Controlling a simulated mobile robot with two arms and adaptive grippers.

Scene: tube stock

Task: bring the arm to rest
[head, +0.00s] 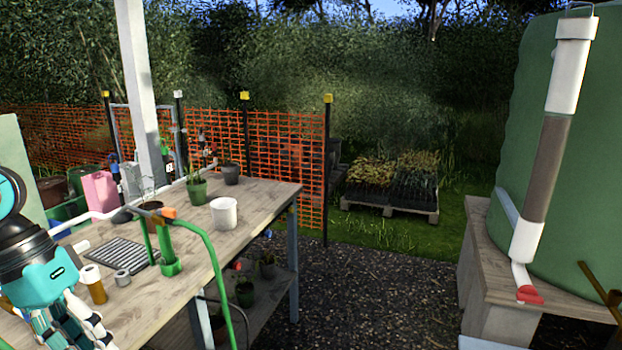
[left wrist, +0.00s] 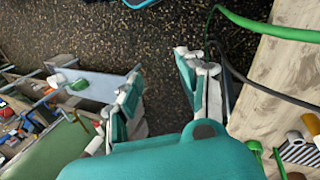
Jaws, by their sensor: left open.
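My left gripper (head: 75,330) is at the lower left of the head view, a teal and black body with pale jointed fingers pointing down. It is by the near left part of the wooden bench (head: 240,205). In the left wrist view its two fingers (left wrist: 158,68) are spread apart with nothing between them. Dark gravel shows beyond the gap. The bench edge also shows at the right of that view (left wrist: 265,75). My right gripper is in neither view.
A green hose (head: 215,255) arches over the bench near a green fitting (head: 168,255). Pots, a white bucket (head: 224,213), a black tray (head: 120,252) and brown and grey tube pieces stand on the bench. A green tank (head: 570,150) stands at right. Gravel between is clear.

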